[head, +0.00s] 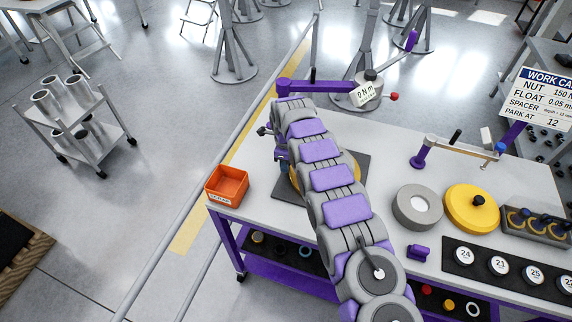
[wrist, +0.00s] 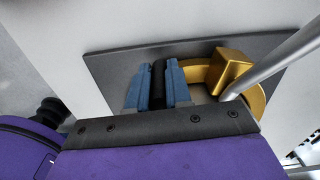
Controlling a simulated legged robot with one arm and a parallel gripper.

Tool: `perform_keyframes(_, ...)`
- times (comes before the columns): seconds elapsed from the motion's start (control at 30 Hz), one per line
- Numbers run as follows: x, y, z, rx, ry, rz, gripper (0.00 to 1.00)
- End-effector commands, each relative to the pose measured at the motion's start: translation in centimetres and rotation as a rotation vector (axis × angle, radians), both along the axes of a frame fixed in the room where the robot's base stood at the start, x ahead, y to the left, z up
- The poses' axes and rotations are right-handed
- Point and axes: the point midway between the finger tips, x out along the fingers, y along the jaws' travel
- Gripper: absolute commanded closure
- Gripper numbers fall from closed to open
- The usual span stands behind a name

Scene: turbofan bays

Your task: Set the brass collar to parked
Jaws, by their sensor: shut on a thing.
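The brass collar (wrist: 257,99) is a gold ring with a raised block, lying on a dark square plate (wrist: 110,67) in the wrist view. In the head view the collar (head: 354,168) shows only as a gold edge, mostly hidden behind my arm. My gripper (wrist: 158,83) has blue fingers closed on an upright black grip (wrist: 158,76) just left of the ring. The fingers hide most of this grip, and I cannot tell how it joins the collar. In the head view my gripper (head: 283,157) is mostly hidden by my arm, at the plate's left side.
A grey rod (wrist: 278,61) slants close to the collar's right side. A purple arm with a "0 N m" readout (head: 366,94) stands behind. An orange bin (head: 227,185) sits at the bench's left corner. A grey ring (head: 417,207) and yellow disc (head: 472,209) lie right. A work card (head: 545,88) reads "PARK AT 12".

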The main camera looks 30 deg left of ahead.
Motion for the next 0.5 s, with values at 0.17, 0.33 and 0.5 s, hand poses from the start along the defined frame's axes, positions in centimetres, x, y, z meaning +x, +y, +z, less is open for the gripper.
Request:
perform_keyframes(0.17,0.0,0.17,-0.08,0.001,0.003,0.003,1.0)
perform_keyframes(0.33,0.13,0.23,-0.18,0.001,0.003,0.003,1.0)
perform_keyframes(0.5,0.24,0.33,-0.2,0.003,0.002,0.003,1.0)
